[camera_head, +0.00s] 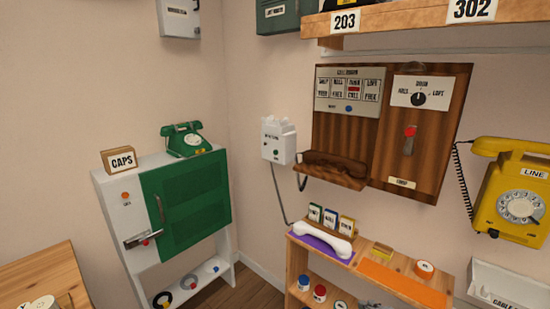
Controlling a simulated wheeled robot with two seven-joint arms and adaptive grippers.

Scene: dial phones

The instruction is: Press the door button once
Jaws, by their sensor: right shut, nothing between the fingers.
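I cannot tell for sure which control is the door button. A white wall handset unit (278,141) carries small lettering and a small dark green button (276,153). The wooden wall panel (459,92) has a rotary knob (418,99) on a white plate, lettered around it with what looks like DOOR, HALL and LOFT. Below the knob is a red-tipped lever (410,132). A label card (348,90) on the panel's left half has a blue button (348,109). I make out neither gripper in this view.
A green-doored white cabinet (187,205) bears a green phone (186,140) and a CAPS block (121,160). A low shelf holds a white handset (319,241) and orange mat (404,284). A yellow dial phone (515,195) hangs right. Wall between cabinet and handset unit is clear.

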